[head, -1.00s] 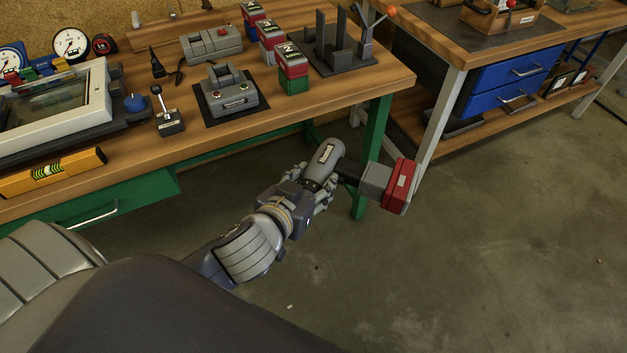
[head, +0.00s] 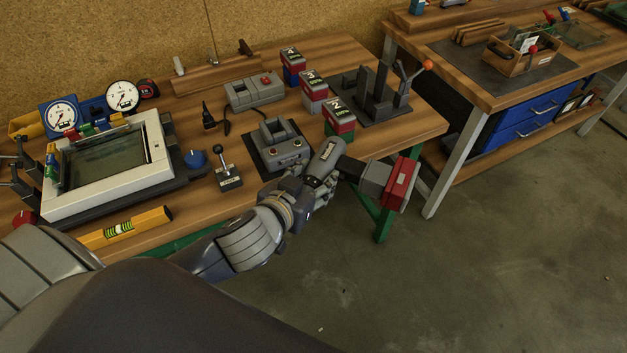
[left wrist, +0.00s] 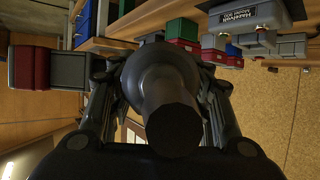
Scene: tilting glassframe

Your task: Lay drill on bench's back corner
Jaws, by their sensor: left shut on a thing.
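The drill, with a grey body (head: 326,160) and a red-and-grey battery (head: 400,184), is in my left gripper (head: 312,188). The gripper is shut on it, and my fingers hide part of the drill. The drill is held in the air at the front right edge of the wooden bench (head: 205,110), its battery towards the right. In the left wrist view the drill's dark round part (left wrist: 170,105) fills the space between my fingers, with the red battery (left wrist: 28,68) at the left. The bench's back right corner shows beyond the battery packs. My right gripper is not in view.
A grey charger (head: 283,150), several numbered battery packs (head: 340,119) and a dark stand (head: 372,98) with an orange-knobbed lever crowd the bench's right part. A framed glass panel (head: 105,165) and yellow level (head: 125,228) lie left. A second bench (head: 470,80) stands right.

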